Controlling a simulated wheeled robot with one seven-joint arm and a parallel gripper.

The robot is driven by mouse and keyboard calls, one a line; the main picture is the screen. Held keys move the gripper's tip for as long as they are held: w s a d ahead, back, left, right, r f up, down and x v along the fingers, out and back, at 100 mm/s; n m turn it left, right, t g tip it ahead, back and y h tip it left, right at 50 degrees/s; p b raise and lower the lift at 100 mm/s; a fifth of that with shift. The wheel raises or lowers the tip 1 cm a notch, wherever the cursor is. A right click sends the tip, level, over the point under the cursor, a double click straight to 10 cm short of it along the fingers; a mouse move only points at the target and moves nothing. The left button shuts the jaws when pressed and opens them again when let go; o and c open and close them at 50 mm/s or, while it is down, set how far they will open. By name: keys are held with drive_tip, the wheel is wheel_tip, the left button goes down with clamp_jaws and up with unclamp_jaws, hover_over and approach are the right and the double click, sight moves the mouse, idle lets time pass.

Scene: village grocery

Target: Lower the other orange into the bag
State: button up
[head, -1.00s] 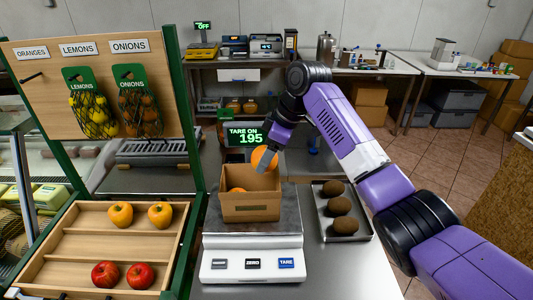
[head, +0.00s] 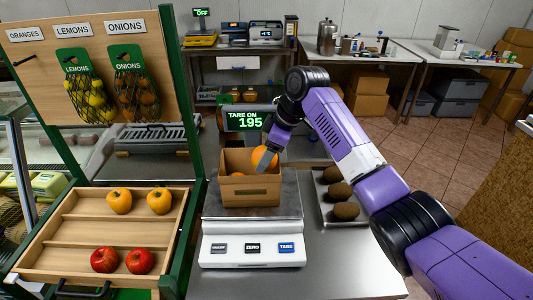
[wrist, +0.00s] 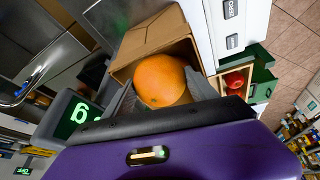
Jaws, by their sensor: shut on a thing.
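My gripper (head: 264,162) is shut on an orange (head: 262,155), held at the mouth of an open brown paper bag (head: 250,192). In the wrist view the held orange (wrist: 162,80) sits between the fingers, in front of the bag's opening (wrist: 150,35). Its lower part is hidden by the finger and the bag's rim in the head view. Another orange (head: 238,174) shows only slightly inside the bag at the left. The bag stands upright on the scale's platform (head: 290,208).
The scale (head: 252,250) has its display (head: 247,121) behind the bag, reading TARE ON 195. A tray of brown fruit (head: 343,211) is close on the right. A wooden rack (head: 95,230) with peppers and apples stands left. Clear counter lies front right.

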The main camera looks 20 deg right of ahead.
drive_tip(key=o, duration=1.6)
drive_tip(key=shift+o, duration=0.2)
drive_tip(key=b+v, duration=0.1)
drive_tip(key=v, duration=0.7)
drive_tip(key=shift+b, duration=0.3)
